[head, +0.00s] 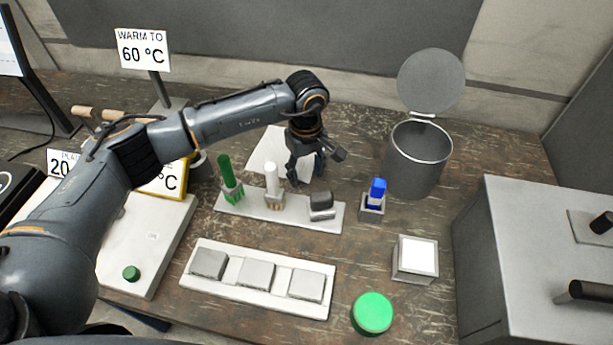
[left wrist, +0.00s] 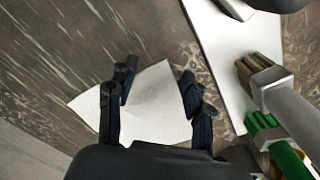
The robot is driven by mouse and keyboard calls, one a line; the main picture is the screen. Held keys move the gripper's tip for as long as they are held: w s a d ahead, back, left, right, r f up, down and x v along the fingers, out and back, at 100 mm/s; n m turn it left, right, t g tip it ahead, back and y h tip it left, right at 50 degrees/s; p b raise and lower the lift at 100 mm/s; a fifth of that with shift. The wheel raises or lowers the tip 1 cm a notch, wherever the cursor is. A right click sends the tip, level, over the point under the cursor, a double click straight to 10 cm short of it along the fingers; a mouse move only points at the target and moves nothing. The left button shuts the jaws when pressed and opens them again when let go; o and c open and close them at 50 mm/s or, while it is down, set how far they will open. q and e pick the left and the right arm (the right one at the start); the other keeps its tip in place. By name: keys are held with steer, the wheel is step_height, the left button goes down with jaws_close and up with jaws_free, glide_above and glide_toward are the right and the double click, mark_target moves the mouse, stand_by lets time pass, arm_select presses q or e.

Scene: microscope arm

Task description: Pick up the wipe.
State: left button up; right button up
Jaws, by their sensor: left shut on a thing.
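The wipe (head: 266,150) is a thin white sheet behind the brush rack. In the head view my left arm and gripper hide part of it. My left gripper (head: 304,178) points down at the wipe's right part and is shut on it. In the left wrist view the wipe (left wrist: 150,108) spans the space between the two dark fingers (left wrist: 157,82), its far corner peaked between them. I cannot tell whether it is clear of the table. My right gripper is not in view.
A white rack (head: 255,209) with green, white and black-topped brushes stands in front of the wipe. A blue-topped item (head: 377,190) in a small holder and an open grey bin (head: 417,165) stand to the right. A tray with grey blocks (head: 258,309) lies in front.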

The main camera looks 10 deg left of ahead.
arm_select(q)
steer(key=shift+s+d+f, duration=0.1)
steer(key=shift+d+f, duration=0.05)
steer(key=shift+f, duration=0.1)
steer(key=r+p, duration=0.1)
steer(key=r, duration=0.1)
steer(key=r+p, duration=0.1)
steer(key=r, duration=0.1)
steer(key=shift+w+d, duration=0.15)
steer(key=shift+w, duration=0.25)
jaws_close()
step_height(320, 180, up, 8)
steer(key=p, duration=0.2)
steer(key=shift+s, duration=0.1)
step_height(320, 180, up, 18)
steer(key=p, duration=0.7)
